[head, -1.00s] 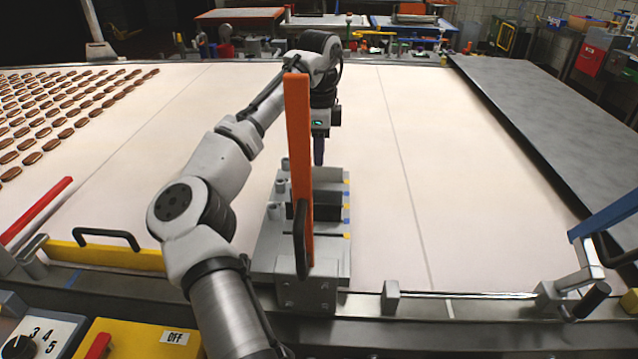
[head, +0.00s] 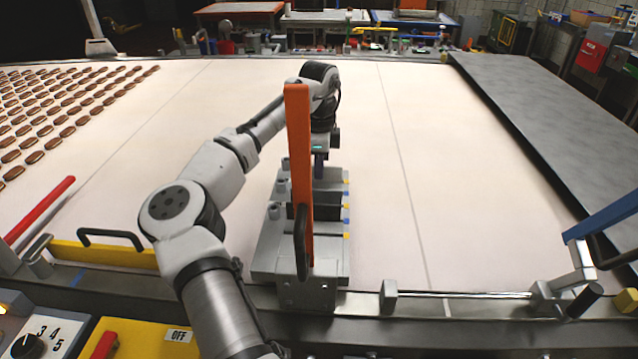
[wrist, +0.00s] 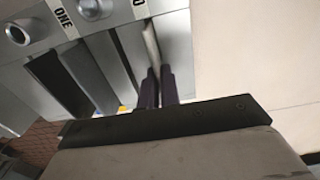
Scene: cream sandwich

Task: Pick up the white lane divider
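A thin whitish plate, seemingly the white lane divider (wrist: 151,42), stands in the slotted grey fixture and runs toward my fingertips in the wrist view. My gripper (wrist: 158,80) has its two dark purple fingers close together with a narrow gap, in line with this plate. Whether they touch it is unclear. In the head view my gripper (head: 319,168) points down over the fixture (head: 268,250). The orange upright bar hides part of the fixture and the divider cannot be made out there.
The orange bar (head: 299,170) with a black handle rises at the fixture's front. Grey plates (wrist: 91,70) stand beside the divider, near a "ONE" label. The pale conveyor (head: 450,200) is clear right of the fixture. Several brown sandwiches (head: 60,115) lie far left.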

